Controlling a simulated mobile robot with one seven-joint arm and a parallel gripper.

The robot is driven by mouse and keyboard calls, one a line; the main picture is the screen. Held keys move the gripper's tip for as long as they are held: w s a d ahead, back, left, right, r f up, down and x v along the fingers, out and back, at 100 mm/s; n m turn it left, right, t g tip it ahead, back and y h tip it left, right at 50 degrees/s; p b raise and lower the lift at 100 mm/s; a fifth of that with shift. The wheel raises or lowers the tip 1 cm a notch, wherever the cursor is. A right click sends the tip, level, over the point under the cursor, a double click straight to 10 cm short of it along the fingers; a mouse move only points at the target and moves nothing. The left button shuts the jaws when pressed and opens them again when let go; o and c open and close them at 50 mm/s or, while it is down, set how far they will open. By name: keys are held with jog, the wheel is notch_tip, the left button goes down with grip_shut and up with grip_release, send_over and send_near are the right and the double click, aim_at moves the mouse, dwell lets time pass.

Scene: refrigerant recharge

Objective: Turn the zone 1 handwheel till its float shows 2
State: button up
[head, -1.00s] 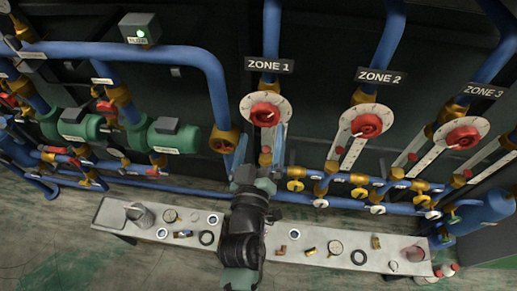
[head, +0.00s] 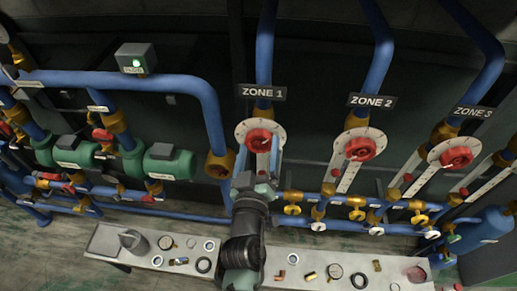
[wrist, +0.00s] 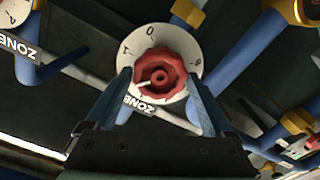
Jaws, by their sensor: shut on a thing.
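The red zone 1 handwheel (head: 259,137) sits on a white numbered dial (head: 240,127) under the ZONE 1 sign (head: 262,93). My gripper (head: 260,152) reaches up to it from below. In the wrist view the handwheel (wrist: 160,70) is between the two blue-grey fingers of my gripper (wrist: 158,80), which are shut on it. A light mark shows on the left of the wheel. The dial (wrist: 181,40) shows a 0 near its top. The zone 1 float and its scale are hidden behind my gripper and arm in the head view, so its reading cannot be seen.
The zone 2 handwheel (head: 360,147) and zone 3 handwheel (head: 456,157) stand to the right with slanted scales below. Blue pipes and yellow valves (head: 292,209) run under the dials. A low bench (head: 140,262) with loose fittings stands in front. Green pumps (head: 172,163) are left.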

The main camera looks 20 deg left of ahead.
jog(key=shift+f, duration=0.1)
jog(key=shift+m, duration=0.4)
jog(key=shift+m, duration=0.4)
jog(key=o, duration=1.3)
jog(key=shift+s, duration=0.1)
jog(key=shift+s, duration=0.1)
jog(key=v, duration=0.6)
jog(key=shift+s+d+b, duration=0.1)
jog(key=shift+s+b, duration=0.2)
jog(key=shift+s, duration=0.05)
